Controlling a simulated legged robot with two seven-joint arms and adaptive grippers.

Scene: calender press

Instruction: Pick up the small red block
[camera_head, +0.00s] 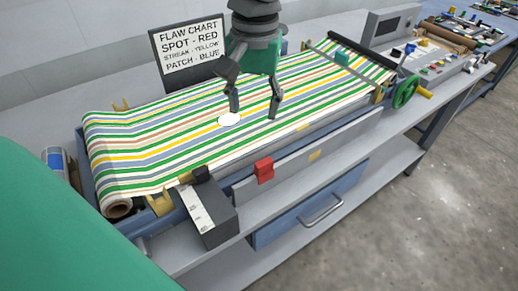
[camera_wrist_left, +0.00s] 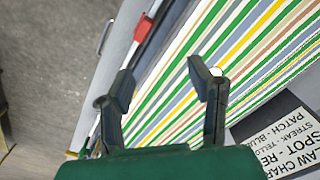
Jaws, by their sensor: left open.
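The small red block (camera_head: 263,170) sits on the grey front rail of the press, at the near edge of the striped fabric. It also shows in the left wrist view (camera_wrist_left: 144,29), beyond the fingertips and up between them. My left gripper (camera_head: 254,111) points down over the striped fabric (camera_head: 150,142), behind the block in the head view and apart from it. Its two fingers are spread with nothing between them, as the left wrist view (camera_wrist_left: 160,82) also shows. My right gripper is in neither view.
A white oval spot (camera_head: 229,120) lies on the fabric beside the left gripper's finger. A flaw chart sign (camera_head: 190,46) stands behind. A dark box with a white top (camera_head: 207,217) is left of the block. A blue drawer (camera_head: 310,210) is below; a green handwheel (camera_head: 405,92) is at right.

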